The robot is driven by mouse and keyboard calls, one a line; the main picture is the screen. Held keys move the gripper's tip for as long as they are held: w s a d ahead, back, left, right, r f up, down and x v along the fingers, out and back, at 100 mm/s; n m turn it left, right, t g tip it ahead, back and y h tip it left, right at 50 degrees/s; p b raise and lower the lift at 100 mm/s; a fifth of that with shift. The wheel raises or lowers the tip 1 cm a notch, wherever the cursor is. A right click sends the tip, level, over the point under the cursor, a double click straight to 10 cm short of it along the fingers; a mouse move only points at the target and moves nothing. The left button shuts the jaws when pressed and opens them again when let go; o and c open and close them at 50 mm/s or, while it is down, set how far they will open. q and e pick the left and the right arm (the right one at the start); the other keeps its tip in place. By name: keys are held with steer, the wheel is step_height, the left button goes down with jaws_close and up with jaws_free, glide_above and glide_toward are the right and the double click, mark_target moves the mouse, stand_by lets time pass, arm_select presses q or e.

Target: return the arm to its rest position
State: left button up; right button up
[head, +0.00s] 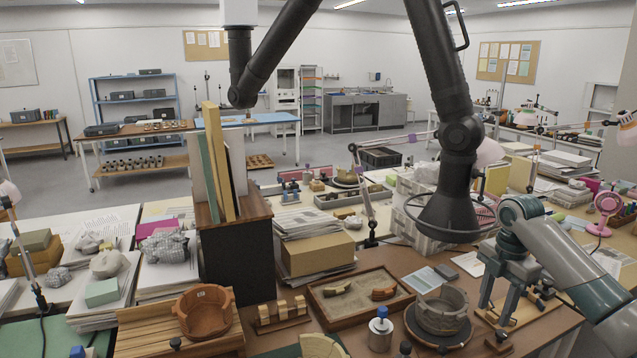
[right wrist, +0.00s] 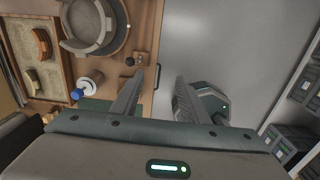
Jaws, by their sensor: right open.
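My right gripper (head: 502,298) is at the right of the head view, its fingers pointing down over the right part of the brown table. In the right wrist view its two fingers (right wrist: 160,78) are apart with nothing between them. A grey partly built pot (head: 440,312) stands on a round dark stand to the left of the gripper, apart from it; its round rim also shows in the right wrist view (right wrist: 110,22). A sand tray (head: 322,312) holds orange-brown sherds (head: 384,293). My left gripper is not in view.
A blue-capped jar (head: 381,332) stands in front of the sand tray. A wooden board (head: 545,318) with small parts lies below the right gripper. Clear grey floor (right wrist: 225,45) shows beyond the table edge.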

steer(key=s+a+f+m, duration=0.2)
steer(key=s+a+f, duration=0.4)
steer(key=f, duration=0.3)
steer(key=s+a+f+m+t+y, duration=0.1)
steer(key=s+a+f+m, duration=0.1)
steer(key=s+a+f, duration=0.5)
steer(key=s+a+f+m, duration=0.3)
steer(key=s+a+f, duration=0.25)
steer(key=f, duration=0.45)
steer(key=s+m+t, duration=0.2)
steer(key=s+m, duration=1.1)
steer(key=s, duration=1.3)
step_height(320, 180, down, 30)
steer(key=s+g, duration=0.1)
steer(key=s, duration=0.1)
steer(key=s+d+f, duration=0.1)
steer(key=s+f, duration=0.7)
steer(key=s+d+f+g+h, duration=0.1)
steer(key=s+d+f, duration=0.1)
steer(key=s+f, duration=0.6)
steer(key=shift+s+d+f, duration=0.15)
steer(key=shift+s+d, duration=0.15)
steer(key=shift+s, duration=0.3)
